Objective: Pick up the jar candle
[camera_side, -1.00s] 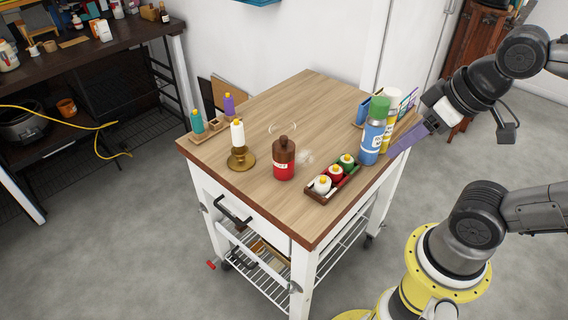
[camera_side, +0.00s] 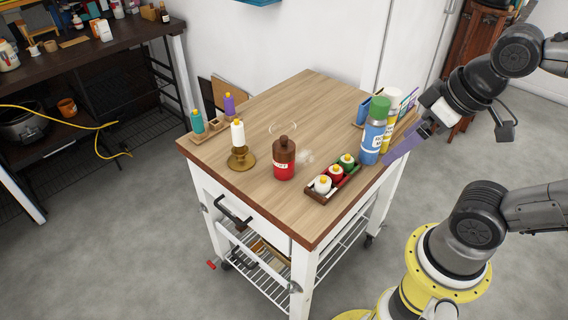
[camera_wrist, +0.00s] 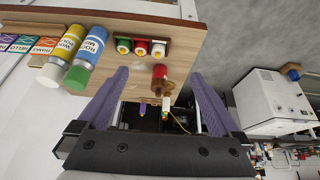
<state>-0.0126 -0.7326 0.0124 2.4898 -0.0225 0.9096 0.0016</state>
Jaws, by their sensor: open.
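Which thing is the jar candle is not certain. A brown-topped red container with a pale label (camera_side: 284,165) stands upright near the table's middle; it also shows in the wrist view (camera_wrist: 159,78). Beside it are a faint clear rim (camera_side: 282,129) and a whitish, see-through patch (camera_side: 305,157), hard to make out. My gripper (camera_side: 392,158) is at the table's right edge, apart from the red container. Its purple fingers are spread and empty in the wrist view (camera_wrist: 160,73).
A dark tray (camera_side: 316,195) holds white, red and green small bottles. A blue can with green cap (camera_side: 373,138) and a yellow one (camera_side: 387,140) stand close to my gripper. A wooden rack (camera_side: 196,137) is at the left.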

